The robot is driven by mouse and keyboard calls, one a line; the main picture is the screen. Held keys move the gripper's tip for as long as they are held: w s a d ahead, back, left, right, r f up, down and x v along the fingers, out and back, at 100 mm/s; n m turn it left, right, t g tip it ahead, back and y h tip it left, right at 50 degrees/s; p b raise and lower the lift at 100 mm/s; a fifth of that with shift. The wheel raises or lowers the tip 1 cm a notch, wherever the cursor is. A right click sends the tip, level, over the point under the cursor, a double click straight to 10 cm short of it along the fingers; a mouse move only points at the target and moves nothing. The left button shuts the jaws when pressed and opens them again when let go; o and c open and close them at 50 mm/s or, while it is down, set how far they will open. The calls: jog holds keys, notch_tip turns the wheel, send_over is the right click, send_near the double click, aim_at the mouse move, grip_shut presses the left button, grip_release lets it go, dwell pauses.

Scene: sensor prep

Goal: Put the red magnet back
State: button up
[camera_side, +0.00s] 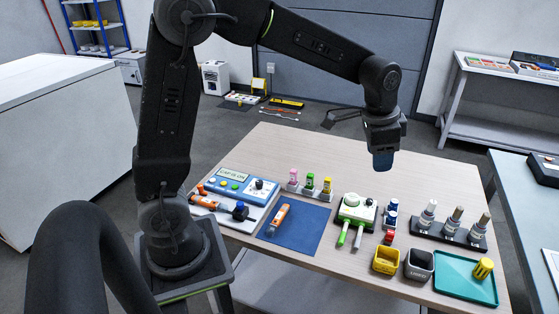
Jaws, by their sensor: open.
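A small red block (389,238), which looks like the red magnet, is on the table behind the yellow bin. Small blue and white pieces (391,212) are in line just behind it; their exact shape is too small to tell. My gripper (382,166) hangs pointing down above the back right part of the table, well above the red block and apart from it. It is open, and nothing shows between its fingers, which overlap from this side.
A yellow bin (386,261) and a dark bin (419,265) stand at the front. A teal tray (450,283) holds a yellow cylinder (483,268). A black rack (424,228) with several bottles is at right. A green-and-white device (356,211) is left. The table's back is clear.

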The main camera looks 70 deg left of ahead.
jog(key=s+r+n+t, duration=0.1)
jog(key=s+r+n, duration=0.1)
jog(key=s, duration=0.9)
jog(key=s+r+n+t, duration=0.2)
jog(key=s+n, duration=0.1)
jog(key=s, duration=0.8)
jog(key=shift+s, duration=0.3)
